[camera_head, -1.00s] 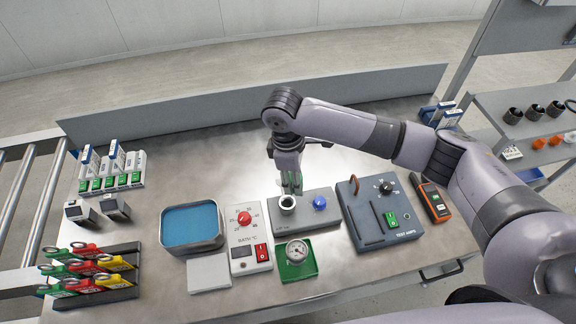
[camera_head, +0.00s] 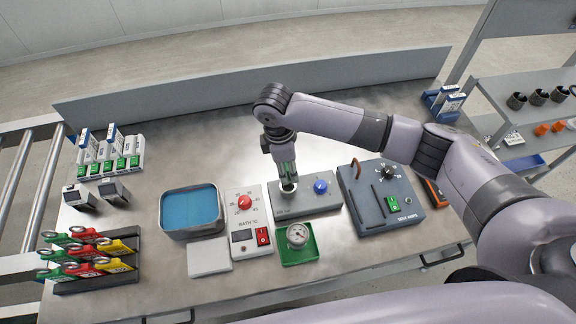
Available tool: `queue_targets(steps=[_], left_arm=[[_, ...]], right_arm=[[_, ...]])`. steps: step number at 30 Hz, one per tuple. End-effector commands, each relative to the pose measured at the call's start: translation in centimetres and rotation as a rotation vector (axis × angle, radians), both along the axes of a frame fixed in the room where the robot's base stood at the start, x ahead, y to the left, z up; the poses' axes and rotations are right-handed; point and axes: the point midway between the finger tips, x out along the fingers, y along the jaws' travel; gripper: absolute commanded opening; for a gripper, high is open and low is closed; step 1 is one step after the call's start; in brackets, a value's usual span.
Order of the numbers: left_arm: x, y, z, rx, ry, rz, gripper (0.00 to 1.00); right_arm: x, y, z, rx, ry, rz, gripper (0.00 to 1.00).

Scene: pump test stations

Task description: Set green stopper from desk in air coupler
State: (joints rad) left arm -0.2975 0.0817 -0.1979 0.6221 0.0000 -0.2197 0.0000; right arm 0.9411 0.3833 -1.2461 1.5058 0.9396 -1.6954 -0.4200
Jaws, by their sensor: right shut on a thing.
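My right gripper (camera_head: 287,178) points down over the grey air unit (camera_head: 309,205) in the middle of the desk. It is shut on the green stopper (camera_head: 286,169), of which only a little green shows between the fingers. The fingertips are at the air coupler (camera_head: 288,187), a round silvery socket on the unit's left part. The fingers hide part of the coupler, and I cannot tell whether the stopper is inside it. A blue knob (camera_head: 321,186) sits on the unit to the right of the coupler. My left gripper is not in view.
A blue water bath (camera_head: 191,211), a control box with a red dial (camera_head: 245,201) and a gauge on a green tray (camera_head: 297,235) stand near. A test box (camera_head: 379,199) is at the right. Coloured tags (camera_head: 88,255) fill a rack at the left. The desk behind is clear.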

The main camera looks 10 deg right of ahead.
Motion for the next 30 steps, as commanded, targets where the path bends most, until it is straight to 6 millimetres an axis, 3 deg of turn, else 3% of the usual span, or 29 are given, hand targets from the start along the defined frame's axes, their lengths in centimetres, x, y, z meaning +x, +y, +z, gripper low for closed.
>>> queue_targets(steps=[12,21,30], left_arm=[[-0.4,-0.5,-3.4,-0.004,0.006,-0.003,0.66],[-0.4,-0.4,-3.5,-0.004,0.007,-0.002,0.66],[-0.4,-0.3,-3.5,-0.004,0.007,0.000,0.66]], right_arm=[[0.0,0.0,-3.1,0.000,0.000,-0.001,0.08],[0.0,0.0,-4.5,0.000,0.002,-0.002,0.08],[0.0,0.0,-4.8,0.001,0.001,-0.001,0.08]])
